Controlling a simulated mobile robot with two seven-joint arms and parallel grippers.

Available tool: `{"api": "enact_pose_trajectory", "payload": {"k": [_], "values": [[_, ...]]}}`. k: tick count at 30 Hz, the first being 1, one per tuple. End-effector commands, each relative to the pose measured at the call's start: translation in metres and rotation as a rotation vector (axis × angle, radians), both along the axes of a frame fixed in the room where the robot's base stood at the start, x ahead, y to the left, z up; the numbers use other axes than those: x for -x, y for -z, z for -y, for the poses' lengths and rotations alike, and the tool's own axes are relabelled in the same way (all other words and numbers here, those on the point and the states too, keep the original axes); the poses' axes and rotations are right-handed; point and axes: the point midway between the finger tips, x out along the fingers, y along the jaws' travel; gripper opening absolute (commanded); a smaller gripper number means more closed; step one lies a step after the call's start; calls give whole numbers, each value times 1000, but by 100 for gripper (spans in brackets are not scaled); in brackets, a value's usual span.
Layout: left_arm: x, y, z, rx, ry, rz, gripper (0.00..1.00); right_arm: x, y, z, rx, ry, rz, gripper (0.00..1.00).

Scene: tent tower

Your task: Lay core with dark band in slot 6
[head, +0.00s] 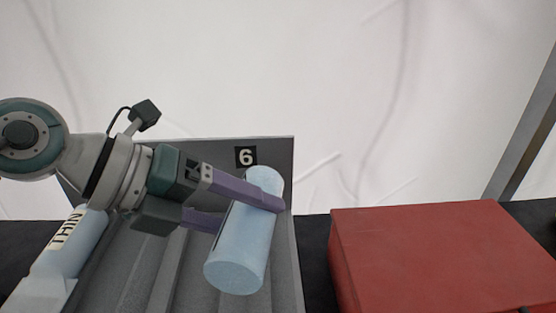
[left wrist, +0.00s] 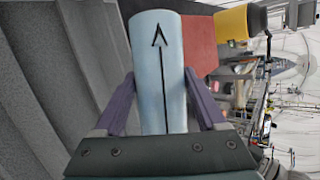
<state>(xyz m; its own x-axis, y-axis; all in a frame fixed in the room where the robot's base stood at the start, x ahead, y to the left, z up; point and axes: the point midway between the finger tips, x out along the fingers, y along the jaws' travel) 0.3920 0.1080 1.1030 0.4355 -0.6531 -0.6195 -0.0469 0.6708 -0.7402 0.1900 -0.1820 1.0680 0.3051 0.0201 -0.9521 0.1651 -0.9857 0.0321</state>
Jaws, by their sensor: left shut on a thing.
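My left gripper (head: 250,214) is shut on a light blue core (head: 240,254), its purple fingers on either side of it. The core is tilted, its round near end low. In the left wrist view the core (left wrist: 160,70) carries a black arrow along its length; I see no dark band around it. It is over the right-hand slot of the grey rack (head: 286,180), below the black-and-white label 6 (head: 245,156). I cannot tell whether it touches the slot. My right gripper is not in view.
Another light blue core (head: 75,252) marked with letters lies at the left of the rack. A large red box (head: 430,250) stands to the right, with a dark gap between. A yellow object (left wrist: 233,22) shows in the left wrist view. A white curtain hangs behind.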

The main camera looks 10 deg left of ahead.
Motion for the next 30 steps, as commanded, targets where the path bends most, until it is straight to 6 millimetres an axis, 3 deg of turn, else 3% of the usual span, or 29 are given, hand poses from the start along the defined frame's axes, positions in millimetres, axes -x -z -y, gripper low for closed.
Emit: {"api": "enact_pose_trajectory", "payload": {"k": [6,21,30], "values": [[-1,-1,-12,57,-190,10,0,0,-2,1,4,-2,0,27],[-4,0,-16,88,-212,19,0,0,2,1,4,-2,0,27],[-3,25,-15,87,-210,19,0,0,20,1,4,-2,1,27]]}}
